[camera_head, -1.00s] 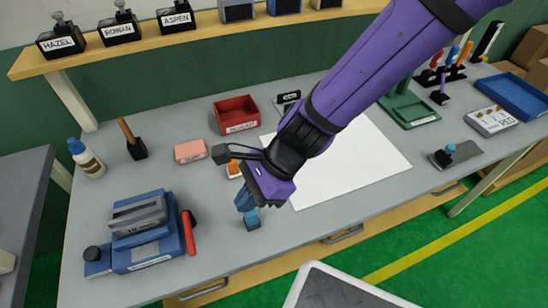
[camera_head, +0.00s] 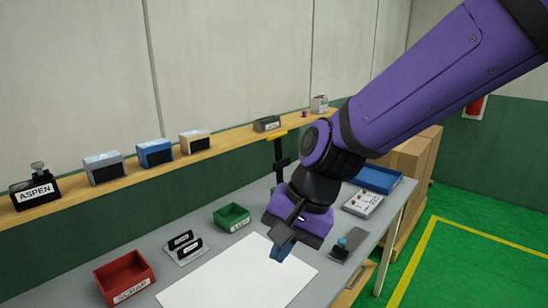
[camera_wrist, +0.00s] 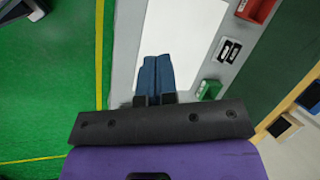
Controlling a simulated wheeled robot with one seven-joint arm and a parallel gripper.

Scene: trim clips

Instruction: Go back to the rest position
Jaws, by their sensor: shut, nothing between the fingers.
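My gripper (camera_head: 281,251) hangs from the purple arm above the right part of the workbench in the head view. In the wrist view its two blue fingers (camera_wrist: 155,75) lie side by side, shut with nothing between them. The fingers point down over the edge of a white sheet (camera_head: 235,278), which also shows in the wrist view (camera_wrist: 185,30). In the head view the gripper's wrist hides part of the bench behind it.
On the bench stand a red bin (camera_head: 125,280), a green bin (camera_head: 232,217), black labelled pieces (camera_head: 184,245), a blue tray (camera_head: 376,179) and a white panel (camera_head: 362,203). A shelf (camera_head: 110,176) with boxes runs behind. Cardboard boxes (camera_head: 415,155) stand right. Green floor (camera_head: 480,265) is clear.

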